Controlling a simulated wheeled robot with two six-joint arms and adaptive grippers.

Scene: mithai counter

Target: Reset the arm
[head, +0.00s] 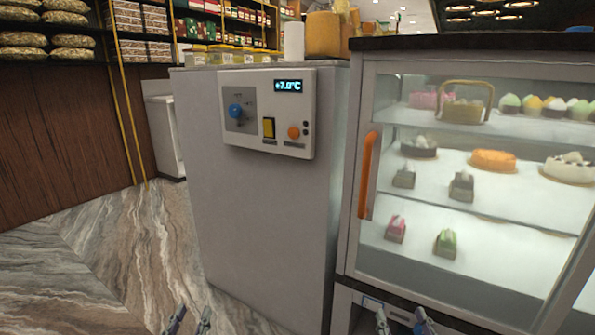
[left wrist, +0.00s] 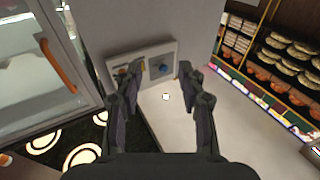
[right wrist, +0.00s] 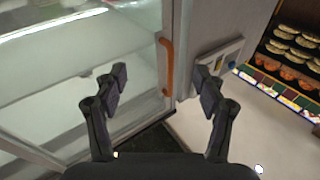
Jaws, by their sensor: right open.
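My left gripper (head: 188,320) shows at the bottom edge of the head view, in front of the grey cabinet. In the left wrist view its two fingers (left wrist: 160,85) stand apart with nothing between them. My right gripper (head: 402,322) shows at the bottom edge below the display case. In the right wrist view its fingers (right wrist: 160,85) are spread and empty. Both grippers are apart from the cabinet and the case. Most of both arms is hidden below the head view.
The grey cabinet (head: 265,210) carries a control panel (head: 268,113) with a blue knob, yellow switch, orange button and a display reading +7.0°C. The glass display case (head: 470,180) with an orange handle (head: 369,175) holds sweets and cakes. Open marble floor (head: 100,260) lies left.

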